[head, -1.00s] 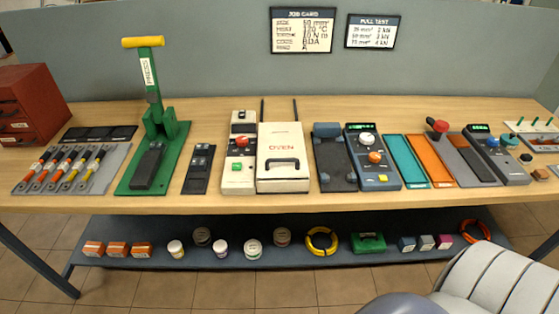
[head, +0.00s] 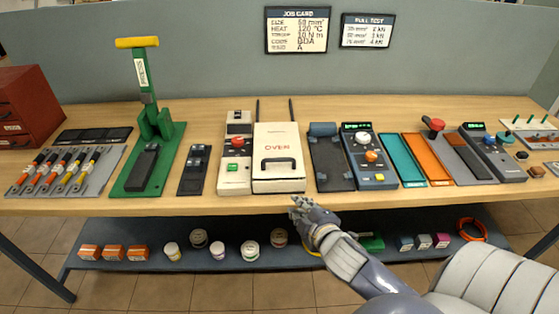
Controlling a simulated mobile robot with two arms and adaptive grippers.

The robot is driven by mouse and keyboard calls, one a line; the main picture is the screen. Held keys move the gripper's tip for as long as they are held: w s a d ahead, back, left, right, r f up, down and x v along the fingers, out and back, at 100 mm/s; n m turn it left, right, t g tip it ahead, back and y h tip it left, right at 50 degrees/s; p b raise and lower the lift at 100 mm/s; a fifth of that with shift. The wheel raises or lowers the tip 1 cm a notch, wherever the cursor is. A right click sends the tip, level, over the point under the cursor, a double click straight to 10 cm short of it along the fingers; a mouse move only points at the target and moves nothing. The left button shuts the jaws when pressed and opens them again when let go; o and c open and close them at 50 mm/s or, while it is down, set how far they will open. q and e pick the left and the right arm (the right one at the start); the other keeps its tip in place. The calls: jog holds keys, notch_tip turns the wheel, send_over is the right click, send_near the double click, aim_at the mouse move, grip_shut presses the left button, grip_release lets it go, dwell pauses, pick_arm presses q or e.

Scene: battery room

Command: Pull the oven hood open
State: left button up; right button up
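The oven (head: 279,181) is a cream-white box on the bench, with a red "OVEN" label on its hood (head: 276,135) and a black handle (head: 279,163) at the front. The hood is down. Two dark upright rods stand behind it. My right gripper (head: 298,205) is at the bench's front edge, just below and slightly right of the oven's front in the picture, apart from the handle. Its fingers point up-left towards the oven, but their opening is too small to judge. My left gripper is out of view.
A control box (head: 235,165) with a red knob stands close at the oven's left. A dark cradle (head: 331,168) and a blue-grey meter (head: 369,158) stand at its right. A lower shelf (head: 140,253) holds small jars and boxes. The bench strip before the oven is clear.

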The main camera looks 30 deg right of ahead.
aim_at(279, 159)
jog(key=w+d+r+n+t, duration=0.2)
jog(key=w+r+n+t, duration=0.1)
jog(key=w+r+n, duration=0.25)
jog(key=shift+m+y, duration=0.25)
jog(key=shift+y, duration=0.35)
jog(key=p+x, duration=0.1)
jog(key=x, duration=0.8)
jog(key=shift+w+r+p, duration=0.15)
jog(key=shift+w+p, duration=0.2)
jog(key=shift+c, duration=0.6)
grip_shut()
